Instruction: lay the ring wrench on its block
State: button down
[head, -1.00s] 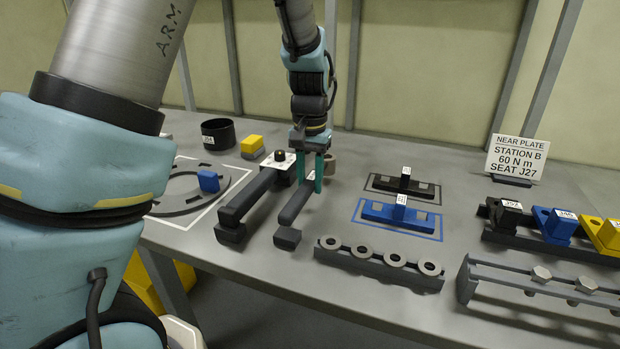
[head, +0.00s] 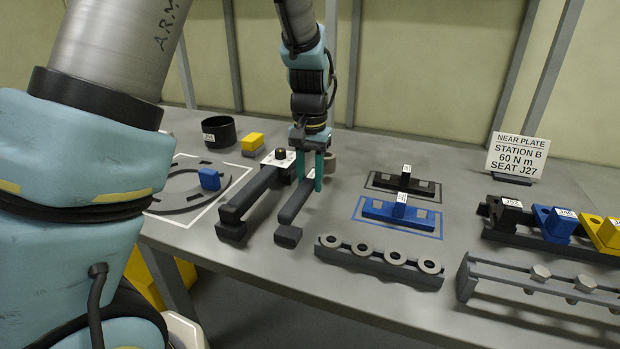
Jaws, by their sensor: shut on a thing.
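My gripper (head: 309,172), with teal fingers, points down and is shut on the ring wrench (head: 295,203), a dark grey bar. The wrench's near end is just above and behind a small dark block (head: 288,236); I cannot tell whether they touch. The far end of the wrench is partly hidden by the fingers. A brownish round piece (head: 330,163) shows just right of the fingers; I cannot tell whether it is part of the wrench.
A longer dark tool (head: 250,194) lies close on the left, its near end at another block (head: 231,232). A rail with several washers (head: 378,262) stands front right. Blue (head: 400,214) and black (head: 403,186) parts lie right. A ring plate (head: 180,200) is left.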

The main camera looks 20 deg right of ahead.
jog(key=shift+f+b, duration=0.35)
jog(key=shift+f, duration=0.35)
dwell(0.5)
jog(key=shift+f, duration=0.6)
dwell(0.6)
jog(key=c, duration=0.5)
grip_release()
jog(key=shift+r+p, duration=2.7)
jog(key=shift+r, duration=0.8)
